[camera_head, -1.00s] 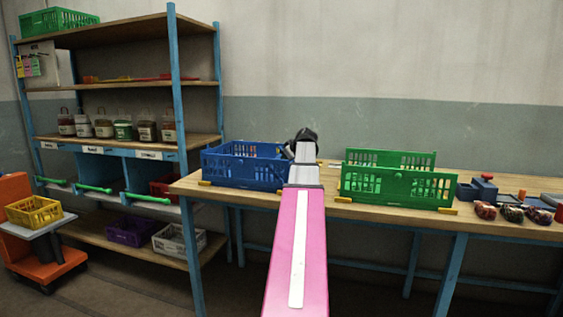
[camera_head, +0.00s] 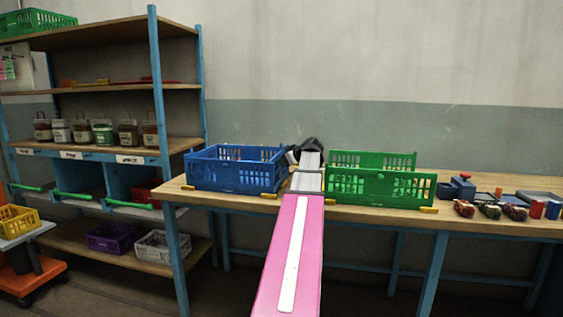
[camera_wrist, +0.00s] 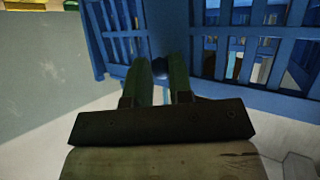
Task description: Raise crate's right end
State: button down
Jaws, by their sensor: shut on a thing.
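The blue crate (camera_head: 232,178) stands on the workbench (camera_head: 300,205) at its left end. Its slatted walls also fill the top of the wrist view (camera_wrist: 270,74). My gripper (camera_head: 308,148) is at the crate's right end; the pink arm comes up from below and hides part of that area. In the wrist view my gripper (camera_wrist: 160,75) has its two dark green fingers close together with a dark blue part of the crate between them. I cannot tell whether the crate's right end is clear of the bench.
A green crate (camera_head: 380,189) stands just right of my arm. Small boxes and several filled netted sacks (camera_head: 489,210) lie farther right. A shelf unit with jars (camera_head: 103,132) stands left. Yellow pieces (camera_head: 268,196) lie by the crate corners.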

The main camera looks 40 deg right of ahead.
jog(key=shift+s+d+f, duration=0.35)
jog(key=shift+s+f, duration=0.15)
jog(key=c, duration=1.3)
grip_release()
jog(key=shift+w+f, duration=0.1)
jog(key=shift+r, duration=0.2)
